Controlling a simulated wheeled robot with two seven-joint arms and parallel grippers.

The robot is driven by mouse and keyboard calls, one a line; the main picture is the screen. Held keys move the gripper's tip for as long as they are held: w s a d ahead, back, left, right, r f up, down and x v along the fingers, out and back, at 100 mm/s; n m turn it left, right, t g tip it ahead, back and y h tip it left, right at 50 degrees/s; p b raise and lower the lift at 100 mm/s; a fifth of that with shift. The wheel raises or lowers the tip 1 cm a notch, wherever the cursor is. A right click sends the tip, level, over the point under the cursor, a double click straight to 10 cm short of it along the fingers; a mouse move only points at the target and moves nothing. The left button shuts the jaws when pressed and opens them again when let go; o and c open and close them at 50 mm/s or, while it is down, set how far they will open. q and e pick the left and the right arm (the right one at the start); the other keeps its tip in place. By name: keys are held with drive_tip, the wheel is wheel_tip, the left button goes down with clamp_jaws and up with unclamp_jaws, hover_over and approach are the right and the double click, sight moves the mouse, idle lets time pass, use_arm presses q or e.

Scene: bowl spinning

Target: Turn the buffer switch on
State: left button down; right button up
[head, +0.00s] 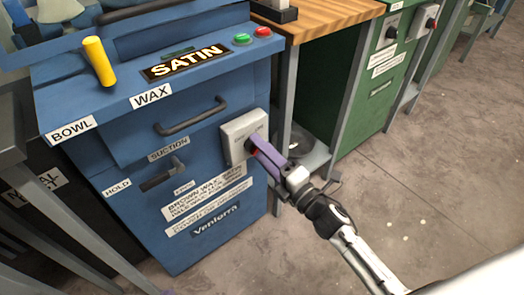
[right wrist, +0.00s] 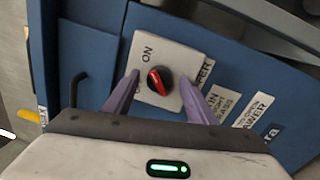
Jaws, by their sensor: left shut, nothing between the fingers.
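The buffer switch is a pale square plate (head: 236,132) on the front of the blue cabinet, also seen in the right wrist view (right wrist: 175,52). It carries a round black knob with a red bar (right wrist: 160,80). The word ON is on the plate above and left of the knob in that view; the bar is slightly tilted. My right gripper (right wrist: 158,100) is open, its purple fingers on either side of the knob; contact is not clear. In the head view my right gripper (head: 258,148) partly hides the knob.
The blue cabinet (head: 110,150) has a yellow handle (head: 99,60), a SATIN label, green and red buttons, and a dark drawer handle (head: 190,117). A wooden-topped bench (head: 325,18) and a green cabinet (head: 385,85) stand to the right. Floor at right is clear.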

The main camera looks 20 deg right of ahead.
drive_tip(key=p+v, duration=0.1)
drive_tip(key=v, duration=0.9)
drive_tip(key=shift+s, duration=0.15)
idle(0.4)
drive_tip(key=shift+d, duration=0.1)
